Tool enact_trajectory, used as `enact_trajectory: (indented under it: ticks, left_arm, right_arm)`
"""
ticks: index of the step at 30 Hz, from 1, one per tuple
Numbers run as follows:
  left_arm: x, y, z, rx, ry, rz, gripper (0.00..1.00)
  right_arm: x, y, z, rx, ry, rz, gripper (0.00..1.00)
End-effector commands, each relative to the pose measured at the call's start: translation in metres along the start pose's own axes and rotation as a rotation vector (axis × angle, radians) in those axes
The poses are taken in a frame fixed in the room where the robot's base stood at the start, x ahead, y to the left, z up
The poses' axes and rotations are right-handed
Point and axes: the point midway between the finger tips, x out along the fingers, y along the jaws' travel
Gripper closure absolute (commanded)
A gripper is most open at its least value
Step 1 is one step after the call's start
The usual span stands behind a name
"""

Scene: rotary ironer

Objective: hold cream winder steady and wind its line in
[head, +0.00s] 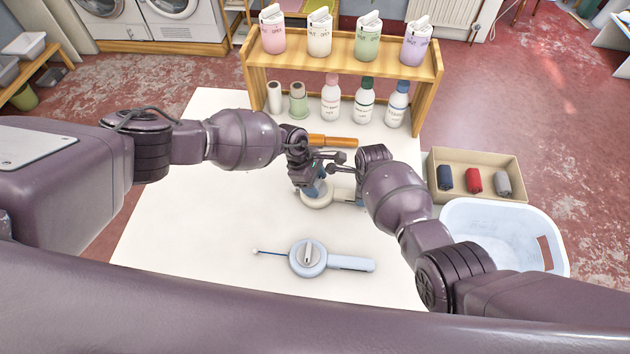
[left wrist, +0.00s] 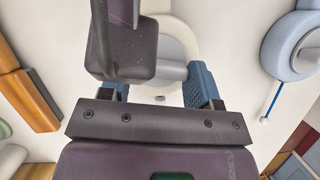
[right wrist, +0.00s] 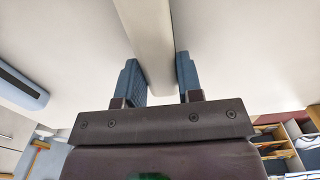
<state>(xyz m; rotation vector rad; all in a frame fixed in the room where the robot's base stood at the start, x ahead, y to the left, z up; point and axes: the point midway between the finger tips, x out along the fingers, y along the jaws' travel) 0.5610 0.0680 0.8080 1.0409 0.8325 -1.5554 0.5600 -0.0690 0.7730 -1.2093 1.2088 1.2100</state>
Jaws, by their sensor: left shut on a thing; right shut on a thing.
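The cream winder (head: 318,201) lies on the white table, its round body partly hidden under my arms in the head view. In the left wrist view its round cream body (left wrist: 178,30) lies just beyond my fingers. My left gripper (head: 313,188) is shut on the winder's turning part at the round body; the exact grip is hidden. My right gripper (head: 357,195) is shut on the cream handle, which passes between the blue fingers in the right wrist view (right wrist: 155,45). The line of the cream winder does not show clearly.
A light blue winder (head: 350,263) with its blue line out lies at the table's front. A wooden shelf (head: 345,52) with bottles stands at the back. A box of rolls (head: 478,158) and a white basket (head: 456,212) are right.

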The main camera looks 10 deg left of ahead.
Motion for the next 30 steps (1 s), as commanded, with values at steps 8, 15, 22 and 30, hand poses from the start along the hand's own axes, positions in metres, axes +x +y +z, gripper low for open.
enact_trajectory:
  ticks: [8,15,22,30]
  left_arm:
    - [0.0004,-0.0006,-0.0008,0.008,0.0,-0.005,0.67]
    - [0.0004,-0.0006,-0.0007,0.008,0.0,-0.005,0.34]
    - [0.0002,-0.0003,-0.0003,0.008,0.0,-0.004,0.17]
    - [-0.0043,0.0003,-0.0003,0.008,0.0,-0.003,0.17]
  right_arm:
    - [-0.0004,-0.0004,0.0005,0.0,-0.002,-0.001,0.95]
    - [-0.0004,-0.0004,0.0004,0.0,-0.002,-0.001,0.95]
    - [-0.0003,-0.0003,0.0003,0.0,-0.001,-0.001,0.95]
    - [-0.0003,-0.0003,0.0002,0.0,-0.001,-0.001,0.95]
